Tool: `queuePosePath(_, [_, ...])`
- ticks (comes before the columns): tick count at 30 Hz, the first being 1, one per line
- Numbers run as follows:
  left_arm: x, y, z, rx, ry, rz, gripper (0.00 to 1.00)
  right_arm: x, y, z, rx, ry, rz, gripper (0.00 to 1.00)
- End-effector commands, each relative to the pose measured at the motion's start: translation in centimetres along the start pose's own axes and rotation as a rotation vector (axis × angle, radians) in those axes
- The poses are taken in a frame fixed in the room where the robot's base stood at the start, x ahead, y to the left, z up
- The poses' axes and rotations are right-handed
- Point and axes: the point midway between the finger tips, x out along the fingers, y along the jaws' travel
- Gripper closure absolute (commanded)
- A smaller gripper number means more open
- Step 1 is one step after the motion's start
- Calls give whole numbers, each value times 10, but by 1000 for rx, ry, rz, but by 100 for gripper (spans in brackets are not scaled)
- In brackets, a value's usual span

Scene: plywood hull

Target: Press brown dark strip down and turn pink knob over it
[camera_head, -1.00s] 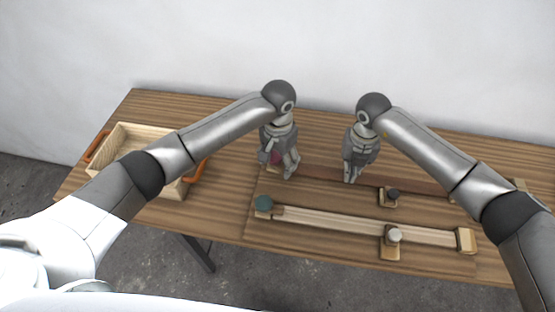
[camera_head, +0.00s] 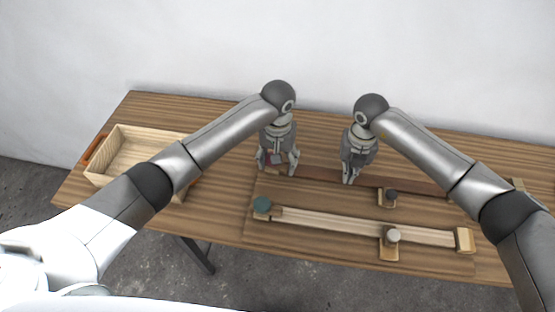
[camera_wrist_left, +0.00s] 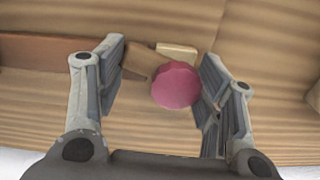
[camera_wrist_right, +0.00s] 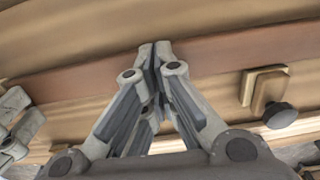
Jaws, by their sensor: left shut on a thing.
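The pink knob (camera_wrist_left: 175,86) sits between the fingers of my left gripper (camera_wrist_left: 160,88) in the left wrist view, with its short brown wooden piece (camera_wrist_left: 142,60) reaching toward the left finger. My left gripper (camera_head: 278,168) is shut on it, its fingers well apart; in the head view the knob is mostly hidden. The dark brown strip (camera_head: 420,184) runs along the back of the board and ends near the left gripper. My right gripper (camera_head: 349,180) is shut, fingertips together, over the strip (camera_wrist_right: 215,50); whether they touch it is hard to tell.
A dark knob on a wooden block (camera_head: 390,196) stands beside the strip. In front lies a pale strip (camera_head: 340,223) with a teal knob (camera_head: 262,205) at its left end and a white knob (camera_head: 393,235) beside it. A wooden box (camera_head: 104,180) stands at the left.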

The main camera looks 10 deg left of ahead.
Motion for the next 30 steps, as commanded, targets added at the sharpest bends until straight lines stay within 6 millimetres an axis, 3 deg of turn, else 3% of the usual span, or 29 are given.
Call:
queuePosePath(6, [-2,0,-4,-190,4,0,61,1,-1,-1,1,3,-3,100])
queuePosePath(12, [-2,-1,-4,-203,5,-2,61,1,-1,-1,1,3,-3,100])
queuePosePath(13, [-2,-1,-5,-203,5,-2,36,1,-1,-1,1,3,-3,100])
queuePosePath(18, [-1,0,-4,-201,4,-1,14,1,-1,-1,1,3,-3,100])
queuePosePath(30, [-3,0,-4,-199,2,1,13,2,-1,-1,0,3,-3,100])
